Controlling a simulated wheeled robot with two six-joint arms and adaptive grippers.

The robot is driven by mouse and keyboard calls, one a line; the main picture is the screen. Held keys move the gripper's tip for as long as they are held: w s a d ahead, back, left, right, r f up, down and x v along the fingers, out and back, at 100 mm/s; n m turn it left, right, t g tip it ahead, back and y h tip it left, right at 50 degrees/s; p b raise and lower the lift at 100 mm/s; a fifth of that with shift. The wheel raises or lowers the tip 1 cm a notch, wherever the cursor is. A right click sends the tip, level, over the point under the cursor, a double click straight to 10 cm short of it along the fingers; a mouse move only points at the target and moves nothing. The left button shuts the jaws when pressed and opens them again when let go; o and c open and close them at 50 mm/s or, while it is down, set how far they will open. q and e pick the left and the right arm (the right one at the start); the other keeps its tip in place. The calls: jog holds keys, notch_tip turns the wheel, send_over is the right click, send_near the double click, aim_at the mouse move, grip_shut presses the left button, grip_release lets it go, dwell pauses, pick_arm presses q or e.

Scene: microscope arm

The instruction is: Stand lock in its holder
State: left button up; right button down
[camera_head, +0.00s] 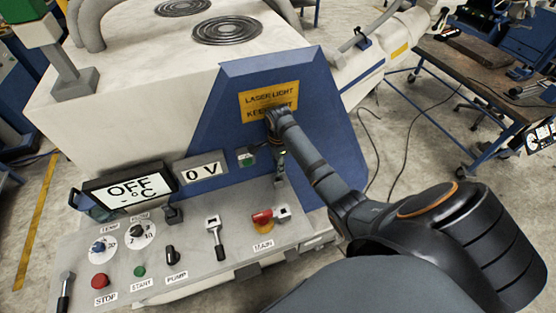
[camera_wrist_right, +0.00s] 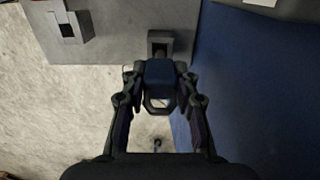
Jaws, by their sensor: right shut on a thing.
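The lock (camera_wrist_right: 160,75) has a dark blue body and shows in the right wrist view with its dark shackle below it in the picture. My right gripper (camera_wrist_right: 160,88) is shut on the lock, one finger on each side of the body. A small grey holder with a square opening (camera_wrist_right: 160,37) is just above the lock in that view. The lock's upper end is at or overlapping this opening; I cannot tell how deep. In the head view my right gripper (camera_head: 279,150) is beside the blue panel, above the console's back edge, and the lock is hard to make out. My left gripper is not in view.
The sloping blue panel (camera_head: 330,130) is close to my right gripper. The grey console carries a red main switch (camera_head: 264,216), a lever (camera_head: 214,237), a red stop button (camera_head: 100,281) and displays. Another grey bracket (camera_wrist_right: 68,27) shows in the wrist view. A workbench (camera_head: 470,75) stands at the right.

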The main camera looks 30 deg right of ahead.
jog(key=shift+f+b, duration=0.8)
jog(key=shift+f, duration=1.6)
jog(key=c, duration=0.9)
grip_release()
jog(key=shift+c, duration=0.2)
notch_tip(320, 180, up, 12)
jog(key=shift+f, duration=0.1)
